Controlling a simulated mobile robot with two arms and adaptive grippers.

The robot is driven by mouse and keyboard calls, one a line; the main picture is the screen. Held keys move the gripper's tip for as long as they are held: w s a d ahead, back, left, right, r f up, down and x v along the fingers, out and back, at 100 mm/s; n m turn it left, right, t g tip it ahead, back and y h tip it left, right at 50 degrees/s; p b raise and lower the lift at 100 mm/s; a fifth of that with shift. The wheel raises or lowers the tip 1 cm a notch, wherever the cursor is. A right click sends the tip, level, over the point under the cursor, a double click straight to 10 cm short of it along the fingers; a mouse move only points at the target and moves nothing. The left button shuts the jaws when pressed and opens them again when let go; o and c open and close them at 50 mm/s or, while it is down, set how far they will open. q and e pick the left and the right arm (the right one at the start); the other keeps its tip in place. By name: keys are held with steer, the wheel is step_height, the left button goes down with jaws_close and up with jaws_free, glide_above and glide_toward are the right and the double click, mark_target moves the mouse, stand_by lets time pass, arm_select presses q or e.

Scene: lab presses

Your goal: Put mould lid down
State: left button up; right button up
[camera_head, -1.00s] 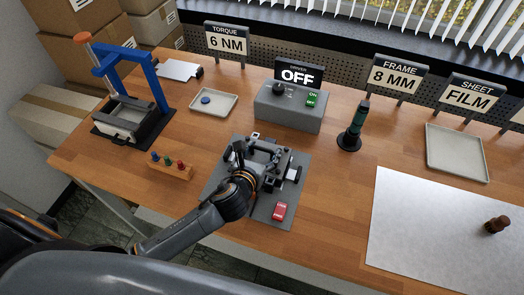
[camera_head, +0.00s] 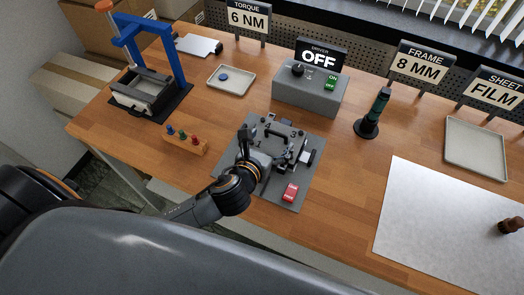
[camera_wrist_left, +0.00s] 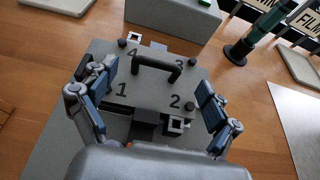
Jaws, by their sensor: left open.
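The mould lid (camera_wrist_left: 143,98) is a grey plate with a black bar handle and corner numbers 1 to 4, seen in the left wrist view. It lies on a fixture on the grey base plate (camera_head: 263,188), which also shows in the left wrist view (camera_wrist_left: 57,145). My left gripper (camera_wrist_left: 158,100) is open, with its blue-padded fingers apart on either side of the lid's handle and not touching it. In the head view my left gripper (camera_head: 255,150) is over the fixture and hides part of the lid. My right gripper is not in view.
A red switch (camera_head: 290,193) sits on the base plate's front. A grey driver box (camera_head: 310,93) reading OFF stands behind. A green-black screwdriver (camera_head: 372,112) stands in a holder to the right. A wooden rack (camera_head: 184,142) holds coloured pegs to the left. A white sheet (camera_head: 445,215) lies right.

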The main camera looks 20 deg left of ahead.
arm_select(q)
steer(key=v, duration=0.6)
steer(key=shift+s+r+b, duration=0.25)
steer(key=shift+s+b, duration=0.05)
